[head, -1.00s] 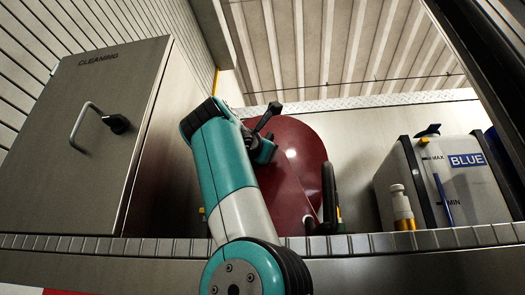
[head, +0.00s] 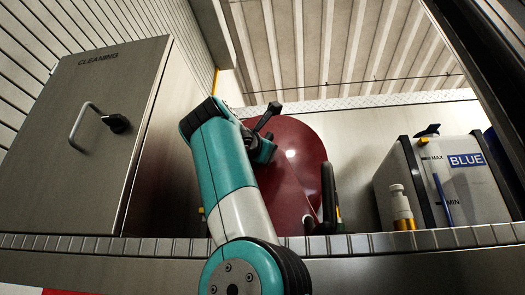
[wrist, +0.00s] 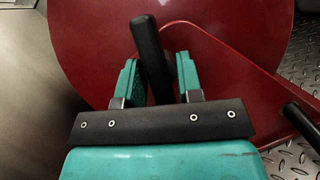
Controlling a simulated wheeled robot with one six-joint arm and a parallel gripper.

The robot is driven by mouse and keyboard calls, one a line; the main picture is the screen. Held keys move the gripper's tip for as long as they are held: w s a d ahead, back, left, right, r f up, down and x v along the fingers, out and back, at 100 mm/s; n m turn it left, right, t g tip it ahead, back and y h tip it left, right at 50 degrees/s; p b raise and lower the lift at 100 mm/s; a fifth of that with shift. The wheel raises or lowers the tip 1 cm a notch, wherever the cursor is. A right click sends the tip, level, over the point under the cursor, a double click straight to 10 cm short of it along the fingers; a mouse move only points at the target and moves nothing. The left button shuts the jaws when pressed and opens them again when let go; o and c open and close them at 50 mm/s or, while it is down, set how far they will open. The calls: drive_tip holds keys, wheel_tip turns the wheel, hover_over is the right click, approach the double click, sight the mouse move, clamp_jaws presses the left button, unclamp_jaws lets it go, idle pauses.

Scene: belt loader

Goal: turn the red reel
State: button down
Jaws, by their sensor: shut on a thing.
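The red reel (head: 305,165) stands on the shelf behind my arm, its round face partly hidden by the arm. In the wrist view the reel (wrist: 235,45) fills the upper part, with a flat red piece across its face. My gripper (wrist: 158,78) is at the upper left of the reel face in the head view (head: 263,143). Its two teal fingers are on either side of a black handle (wrist: 147,40) and shut on it. The handle's end (head: 268,115) sticks out above the gripper in the head view. The lower part of the handle is partly hidden between the fingers.
A steel cabinet marked CLEANING (head: 75,150) stands close on the left. A black upright bar (head: 329,190) is right of the reel. Farther right are a small white bottle (head: 401,203) and a tank marked BLUE (head: 460,190). The shelf's ribbed edge (head: 360,244) runs along the front.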

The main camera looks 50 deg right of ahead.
drive_tip(key=shift+w, duration=0.15)
idle(0.6)
drive_tip(key=c, duration=1.1)
unclamp_jaws()
drive_tip(key=shift+o, duration=0.2)
drive_tip(key=b+v, duration=0.4)
drive_tip(key=v, duration=1.3)
drive_tip(key=shift+a, duration=0.15)
drive_tip(key=shift+f, duration=0.1)
